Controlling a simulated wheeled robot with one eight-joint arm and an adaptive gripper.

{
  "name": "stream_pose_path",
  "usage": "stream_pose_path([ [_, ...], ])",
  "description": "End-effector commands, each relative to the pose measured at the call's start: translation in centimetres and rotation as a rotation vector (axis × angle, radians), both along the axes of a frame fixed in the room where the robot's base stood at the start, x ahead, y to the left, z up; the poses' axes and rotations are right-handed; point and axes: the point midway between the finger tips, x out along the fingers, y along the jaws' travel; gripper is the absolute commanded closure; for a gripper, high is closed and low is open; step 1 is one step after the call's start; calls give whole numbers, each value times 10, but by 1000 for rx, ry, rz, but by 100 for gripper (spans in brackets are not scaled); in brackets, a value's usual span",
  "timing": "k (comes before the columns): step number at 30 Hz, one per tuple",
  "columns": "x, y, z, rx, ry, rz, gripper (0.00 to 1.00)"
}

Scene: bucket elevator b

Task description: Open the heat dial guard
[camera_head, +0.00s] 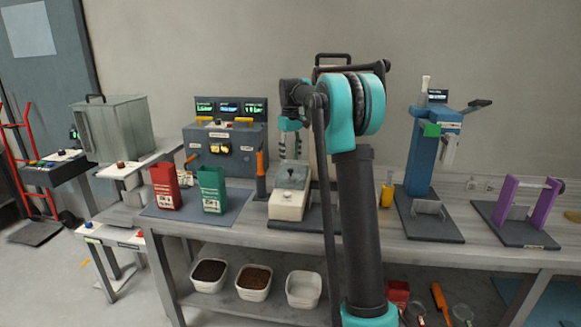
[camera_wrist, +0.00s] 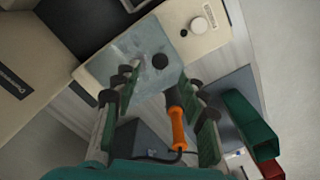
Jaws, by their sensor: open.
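A cream bench machine (camera_head: 288,204) stands on the table with a grey, see-through cover (camera_head: 293,174) on top. I take this cover to be the heat dial guard, but no readable label confirms it. In the wrist view the cover (camera_wrist: 145,48) lies flat over the cream body, with a dark round knob (camera_wrist: 160,62) at its middle; it looks closed. My gripper (camera_head: 290,146) hangs above the machine, pointing down. In the wrist view my gripper (camera_wrist: 157,88) has its fingers apart at the cover's near edge, with nothing held. Contact cannot be told.
An orange-handled tool (camera_wrist: 178,128) stands close to my right finger; it shows left of the machine in the head view (camera_head: 261,178). Green (camera_head: 212,190) and red (camera_head: 165,188) bags stand further left. A blue press (camera_head: 425,150) stands right of my arm.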

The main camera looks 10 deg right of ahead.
Motion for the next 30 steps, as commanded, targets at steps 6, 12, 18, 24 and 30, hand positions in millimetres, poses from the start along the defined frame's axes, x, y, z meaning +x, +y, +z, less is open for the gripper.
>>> stream_pose_path([
  [6,0,0,-33,0,0,0,58],
  [12,0,0,-46,0,0,0,58],
  [18,0,0,-47,0,0,0,58],
  [24,0,0,-47,0,0,0,71],
  [30,0,0,-47,0,0,0,96],
])
